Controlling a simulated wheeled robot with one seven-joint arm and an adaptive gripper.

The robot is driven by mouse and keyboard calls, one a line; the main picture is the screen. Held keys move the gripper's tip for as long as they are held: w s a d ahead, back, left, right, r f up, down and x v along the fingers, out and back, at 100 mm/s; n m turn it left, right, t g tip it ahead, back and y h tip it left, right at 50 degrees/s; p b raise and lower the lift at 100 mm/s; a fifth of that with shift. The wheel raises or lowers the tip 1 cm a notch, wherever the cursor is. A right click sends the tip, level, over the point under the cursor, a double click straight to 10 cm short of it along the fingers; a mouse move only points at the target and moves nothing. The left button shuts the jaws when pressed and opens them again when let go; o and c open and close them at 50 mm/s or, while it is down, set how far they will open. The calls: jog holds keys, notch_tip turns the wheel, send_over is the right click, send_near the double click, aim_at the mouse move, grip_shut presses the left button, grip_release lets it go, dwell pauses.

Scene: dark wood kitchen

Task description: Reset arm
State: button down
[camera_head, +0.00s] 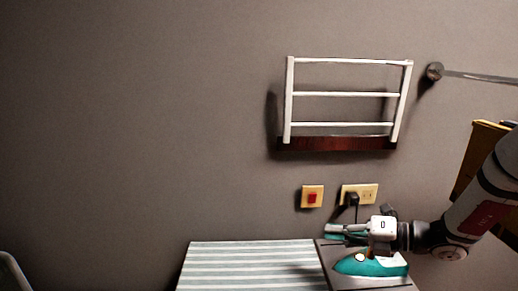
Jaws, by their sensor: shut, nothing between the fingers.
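My gripper (338,232) is at the lower right of the head view, with its fingers pointing left. It is shut and holds nothing. It is seen above the far edge of the ironing board, near the wall outlet. My arm reaches in from the right edge. A teal and white iron (370,266) is on the dark right end of the board, below my gripper in the picture. I cannot tell how far apart the gripper and the iron are.
The striped ironing board (250,262) is mostly bare on its left. A white rack (345,95) hangs on the wall above. A red switch (312,197) and an outlet (366,193) with a black plug are close to my gripper. A metal rod (480,77) is at upper right.

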jog(key=s+a+r+n+g+h, duration=0.3)
jog(key=s+a+r+n, duration=0.1)
jog(key=s+n, duration=0.45)
jog(key=s+a+r+n+g+h, duration=0.2)
jog(key=s+a+r+n+g, duration=0.15)
jog(key=s+n, duration=0.5)
jog(key=s+d+r+n+t+h, duration=0.1)
jog(key=s+d+r+n+h, duration=0.1)
jog(key=n, duration=0.8)
jog(key=s+d+r+n+t+h, duration=0.2)
jog(key=s+n+h, duration=0.4)
jog(key=s+n, duration=0.3)
jog(key=shift+s+d+r+n, duration=0.15)
jog(key=shift+d+r+n, duration=0.7)
jog(key=shift+d, duration=0.25)
